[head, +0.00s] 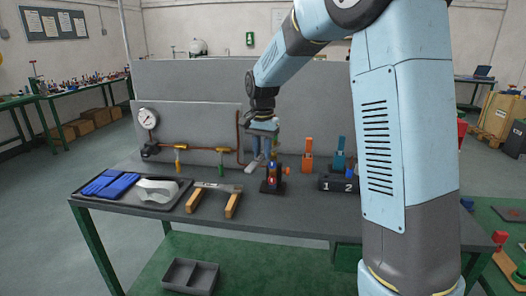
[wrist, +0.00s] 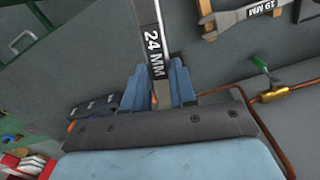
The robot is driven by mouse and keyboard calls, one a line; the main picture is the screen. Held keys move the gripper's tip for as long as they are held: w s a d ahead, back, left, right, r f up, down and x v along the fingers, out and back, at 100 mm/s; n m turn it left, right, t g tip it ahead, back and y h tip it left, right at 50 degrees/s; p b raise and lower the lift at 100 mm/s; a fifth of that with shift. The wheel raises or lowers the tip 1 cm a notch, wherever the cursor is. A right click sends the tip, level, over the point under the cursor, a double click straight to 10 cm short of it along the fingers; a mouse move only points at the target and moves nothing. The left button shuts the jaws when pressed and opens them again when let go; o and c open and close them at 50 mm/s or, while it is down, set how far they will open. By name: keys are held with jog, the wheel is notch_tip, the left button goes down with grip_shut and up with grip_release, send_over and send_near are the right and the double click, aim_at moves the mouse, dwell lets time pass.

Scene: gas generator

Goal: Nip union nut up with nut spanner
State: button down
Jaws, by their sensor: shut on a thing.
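My gripper (wrist: 160,82) is shut on a spanner marked 24 MM (wrist: 153,42), whose shank runs up between the blue fingers and out of the top of the wrist view. In the head view my gripper (head: 262,148) hangs above the bench beside the copper pipe (head: 239,136), fingers pointing down. The spanner's jaw end is not clear. Brass fittings sit on the pipe run; one, with a green handle, is at the right of the wrist view (wrist: 272,94). I cannot tell which part is the union nut. The spanner is not seen touching any fitting.
A second spanner, marked 19 MM (wrist: 255,12), lies on a wooden rack (head: 232,204). A tray (head: 152,204) is at bench left. A small black stand (head: 271,186), an orange holder (head: 307,160) and a numbered block (head: 328,184) stand right of it.

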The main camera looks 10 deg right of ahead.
aim_at(255, 162)
jog(key=shift+s+a, duration=0.1)
jog(key=shift+n, duration=0.4)
jog(key=shift+s+a, duration=0.45)
jog(key=shift+s, duration=0.3)
jog(key=shift+s+a, duration=0.5)
jog(key=shift+s, duration=0.25)
jog(key=shift+s+a, duration=0.45)
jog(key=shift+s, duration=0.3)
jog(key=shift+s, duration=0.1)
jog(key=shift+n, duration=0.3)
jog(key=s, duration=0.5)
jog(key=shift+s+a, duration=0.2)
jog(key=shift+s, duration=0.1)
jog(key=w+d, duration=0.3)
jog(key=w, duration=0.4)
jog(key=shift+w+d, duration=0.2)
jog(key=shift+w, duration=0.05)
jog(key=shift+w+d, duration=0.25)
jog(key=shift+w, duration=0.35)
jog(key=shift+w+d, duration=0.25)
jog(key=shift+w, duration=0.3)
